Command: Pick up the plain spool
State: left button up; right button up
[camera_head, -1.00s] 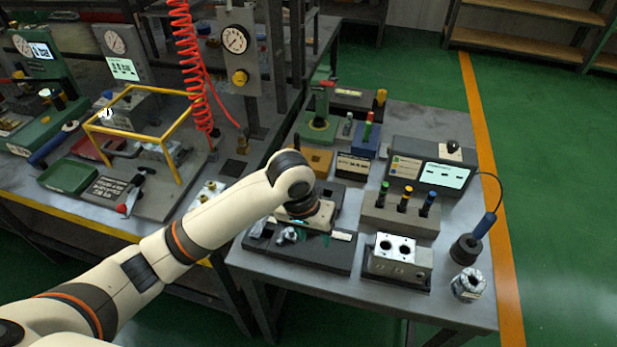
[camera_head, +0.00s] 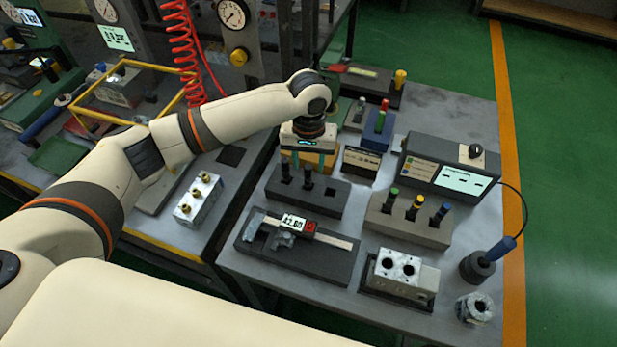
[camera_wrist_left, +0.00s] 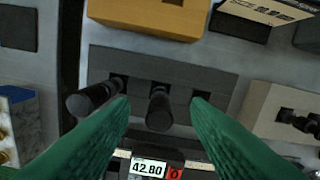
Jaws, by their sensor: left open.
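Two plain black spools stand in a dark grey block. The left spool (camera_head: 286,168) also shows in the left wrist view (camera_wrist_left: 94,98), and the middle spool (camera_head: 308,177) shows there too (camera_wrist_left: 159,108). The dark block (camera_head: 340,205) has an open hole at its right end. My left gripper (camera_head: 309,159) points down over the block, its green fingers open. In the left wrist view (camera_wrist_left: 159,104) the middle spool lies between the spread fingertips, with gaps on both sides; the left spool is outside the left finger. My right gripper is out of view.
A caliper (camera_head: 300,225) with a display lies on a dark stand in front. A rack (camera_head: 408,222) holds green-, yellow- and blue-topped spools at right. An orange block (camera_wrist_left: 150,15) is just behind. A metal valve block (camera_head: 405,275) stands at front right.

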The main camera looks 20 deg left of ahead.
aim_at(308, 176)
pick_arm(q)
notch_tip(308, 176, down, 3)
jog(key=shift+s+r+p, duration=0.1)
jog(key=shift+s+p, duration=0.05)
jog(key=shift+p, duration=0.35)
notch_tip(308, 176, down, 2)
jog(key=shift+f, duration=0.3)
grip_shut()
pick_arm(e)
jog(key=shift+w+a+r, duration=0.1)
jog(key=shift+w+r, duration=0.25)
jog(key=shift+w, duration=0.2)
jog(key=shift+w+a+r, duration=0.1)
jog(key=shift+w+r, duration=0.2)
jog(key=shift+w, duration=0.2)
